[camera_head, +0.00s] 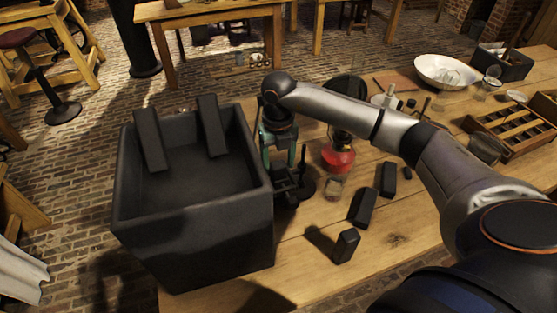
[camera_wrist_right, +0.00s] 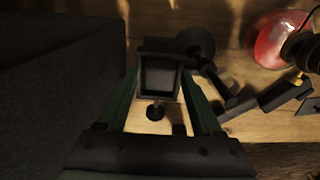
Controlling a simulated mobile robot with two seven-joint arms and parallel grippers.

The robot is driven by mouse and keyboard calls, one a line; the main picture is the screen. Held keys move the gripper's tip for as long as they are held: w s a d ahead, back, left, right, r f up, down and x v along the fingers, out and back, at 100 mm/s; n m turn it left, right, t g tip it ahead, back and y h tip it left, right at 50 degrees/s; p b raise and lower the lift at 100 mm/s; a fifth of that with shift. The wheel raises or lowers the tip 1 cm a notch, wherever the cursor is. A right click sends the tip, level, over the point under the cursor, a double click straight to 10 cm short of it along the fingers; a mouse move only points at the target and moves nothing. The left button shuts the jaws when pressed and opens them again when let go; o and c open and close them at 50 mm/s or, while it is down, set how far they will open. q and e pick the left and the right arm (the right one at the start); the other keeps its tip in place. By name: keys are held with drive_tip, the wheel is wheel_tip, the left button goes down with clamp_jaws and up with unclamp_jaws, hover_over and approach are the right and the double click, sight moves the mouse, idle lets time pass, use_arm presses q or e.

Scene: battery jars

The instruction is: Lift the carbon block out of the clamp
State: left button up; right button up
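The small dark clamp (camera_head: 284,186) stands on the table between the big dark tank and the red lamp. It also shows in the wrist view (camera_wrist_right: 158,45), with the end of the dark carbon block (camera_wrist_right: 160,76) within it. My right gripper (camera_head: 278,150) points down over the clamp. In the wrist view its green fingers (camera_wrist_right: 160,85) lie on either side of the block and look open, with narrow gaps; contact is hard to judge in the shadow. The arm hides the clamp's top in the head view. My left gripper is out of view.
The dark tank (camera_head: 190,240) stands close left of the clamp; two dark slabs lean inside it. The red lamp (camera_head: 338,158) is close right. Dark blocks (camera_head: 363,207) lie on the wooden table nearer me. A white bowl (camera_head: 447,72) and divided tray (camera_head: 515,130) are farther right.

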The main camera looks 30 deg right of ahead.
clamp_jaws()
idle(0.3)
drive_tip(key=shift+s, duration=0.1)
idle(0.6)
drive_tip(key=shift+r+p, duration=1.35)
drive_tip(key=shift+r, duration=0.35)
drive_tip(key=shift+r+p, duration=0.65)
drive_tip(key=shift+r, duration=3.75)
